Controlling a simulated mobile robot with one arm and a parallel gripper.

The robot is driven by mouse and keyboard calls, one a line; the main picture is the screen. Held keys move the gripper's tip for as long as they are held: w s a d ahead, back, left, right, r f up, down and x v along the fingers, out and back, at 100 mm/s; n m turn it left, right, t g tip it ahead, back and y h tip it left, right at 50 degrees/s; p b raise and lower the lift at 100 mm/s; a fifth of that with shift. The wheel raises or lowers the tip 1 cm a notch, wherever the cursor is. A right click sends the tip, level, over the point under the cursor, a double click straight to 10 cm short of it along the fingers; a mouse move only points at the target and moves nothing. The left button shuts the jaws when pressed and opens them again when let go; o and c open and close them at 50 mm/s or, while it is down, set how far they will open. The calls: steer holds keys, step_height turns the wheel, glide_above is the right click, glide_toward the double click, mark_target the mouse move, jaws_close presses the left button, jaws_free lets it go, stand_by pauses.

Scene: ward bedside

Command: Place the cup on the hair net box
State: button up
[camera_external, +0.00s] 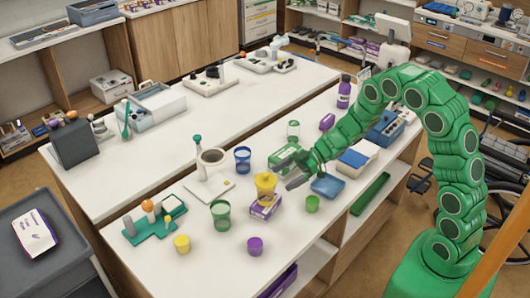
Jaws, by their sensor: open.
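A yellow cup (265,184) appears to stand upright on a small purple-and-white box (264,207) near the middle of the front counter. This box may be the hair net box; its lettering is too small to read. My gripper (284,178) is just right of the yellow cup, close to its side. Its grey jaws are open and hold nothing that I can see. Whether a jaw touches the cup cannot be told.
Around them stand a blue cup (242,159), a green cup (221,214), a small purple cup (255,246) and a small green cup (312,204). A blue tray (328,187) lies right of my gripper. The far counter has clear room.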

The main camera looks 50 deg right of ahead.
steer(key=shift+v, duration=1.75)
